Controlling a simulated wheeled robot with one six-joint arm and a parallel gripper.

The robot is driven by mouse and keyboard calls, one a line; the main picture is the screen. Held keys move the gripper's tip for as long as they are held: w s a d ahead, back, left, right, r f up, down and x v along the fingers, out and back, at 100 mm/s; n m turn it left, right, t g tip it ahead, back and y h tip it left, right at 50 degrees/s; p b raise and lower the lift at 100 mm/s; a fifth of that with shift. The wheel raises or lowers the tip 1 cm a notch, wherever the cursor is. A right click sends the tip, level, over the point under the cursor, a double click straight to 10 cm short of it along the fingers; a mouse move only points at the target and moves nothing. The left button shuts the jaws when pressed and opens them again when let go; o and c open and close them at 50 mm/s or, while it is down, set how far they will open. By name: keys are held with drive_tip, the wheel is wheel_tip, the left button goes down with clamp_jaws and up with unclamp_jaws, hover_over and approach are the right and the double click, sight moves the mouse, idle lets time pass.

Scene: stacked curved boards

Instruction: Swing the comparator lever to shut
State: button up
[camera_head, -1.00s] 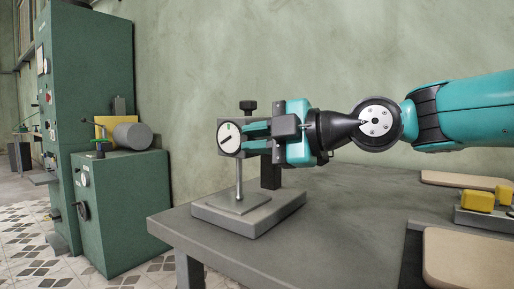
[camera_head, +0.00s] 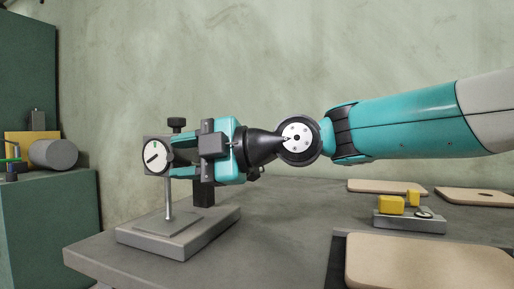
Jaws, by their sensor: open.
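The comparator (camera_head: 156,155) stands on a grey stepped base (camera_head: 180,234) at the left end of the table. Its round white face carries a black bar slanting from lower left to upper right and a small green mark near the top. I cannot tell whether this bar is the lever; no other lever shows clearly. A thin rod and a dark post with a black knob (camera_head: 177,122) rise from the base. My gripper (camera_head: 187,156) comes from the right at face height, its teal fingers apart just right of the face. Its body hides part of the post; contact is unclear.
The grey table (camera_head: 285,245) has bare room right of the base. Tan curved boards (camera_head: 430,265) lie at the right, with a grey block bearing yellow pieces (camera_head: 392,204) among them. A green cabinet (camera_head: 45,225) stands left of the table.

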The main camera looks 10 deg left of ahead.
drive_tip(key=s+d+r, duration=0.1)
drive_tip(key=d+r, duration=0.1)
drive_tip(key=d, duration=1.4)
drive_tip(key=shift+s+d+r, duration=0.15)
drive_tip(key=shift+d+r, duration=0.05)
drive_tip(key=shift+d, duration=0.2)
drive_tip(key=shift+s, duration=0.1)
